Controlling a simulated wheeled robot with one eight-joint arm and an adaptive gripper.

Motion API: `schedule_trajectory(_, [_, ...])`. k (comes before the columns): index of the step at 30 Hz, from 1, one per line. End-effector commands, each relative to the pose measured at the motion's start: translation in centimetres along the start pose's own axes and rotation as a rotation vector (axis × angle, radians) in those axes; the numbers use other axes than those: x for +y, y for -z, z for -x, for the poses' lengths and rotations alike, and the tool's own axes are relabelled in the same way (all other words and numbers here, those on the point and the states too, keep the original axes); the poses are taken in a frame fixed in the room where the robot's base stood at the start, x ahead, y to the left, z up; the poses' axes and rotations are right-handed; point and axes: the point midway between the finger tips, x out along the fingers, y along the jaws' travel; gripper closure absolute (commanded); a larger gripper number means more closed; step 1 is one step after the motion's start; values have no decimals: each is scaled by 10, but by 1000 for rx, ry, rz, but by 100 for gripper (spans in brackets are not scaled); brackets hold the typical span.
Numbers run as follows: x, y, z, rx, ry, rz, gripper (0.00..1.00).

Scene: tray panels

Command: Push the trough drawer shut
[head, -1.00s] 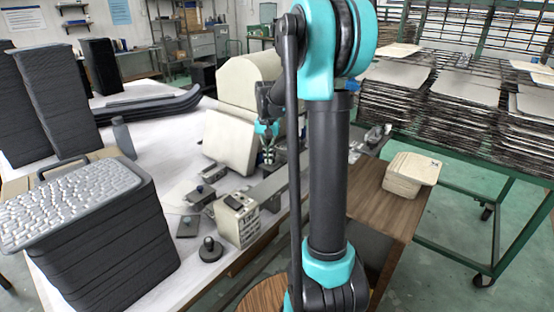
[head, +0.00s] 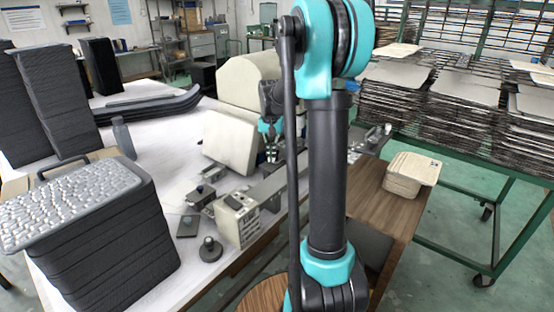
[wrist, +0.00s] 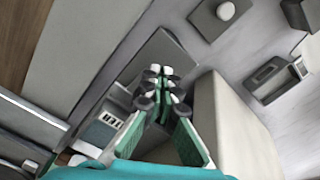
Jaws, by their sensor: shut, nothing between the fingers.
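The beige machine (head: 250,82) stands on the white table, with a slanted beige block (head: 229,143) in front of it. Which part is the trough drawer is not clear; this block may be it. My gripper (head: 272,158) is just right of the block in the head view, pointing down above a grey bar. In the wrist view my gripper (wrist: 160,72) has its fingertips together with nothing between them. There the beige block (wrist: 228,125) lies right of the fingers, and a grey plate (wrist: 160,50) shows behind the tips. My arm hides part of the machine.
A small beige control box (head: 237,220) and a dark round knob piece (head: 210,250) stand at the table's front. A stack of dark trays (head: 110,240) stands at left. A wooden surface (head: 395,210) carries a pale stack (head: 411,175) at right. Tray racks stand behind.

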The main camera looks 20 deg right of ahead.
Motion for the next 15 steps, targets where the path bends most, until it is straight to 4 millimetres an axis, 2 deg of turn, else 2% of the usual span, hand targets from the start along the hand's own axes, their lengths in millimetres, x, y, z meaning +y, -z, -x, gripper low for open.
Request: schedule_trajectory(15, [10, 17, 0, 0, 0, -1, 100])
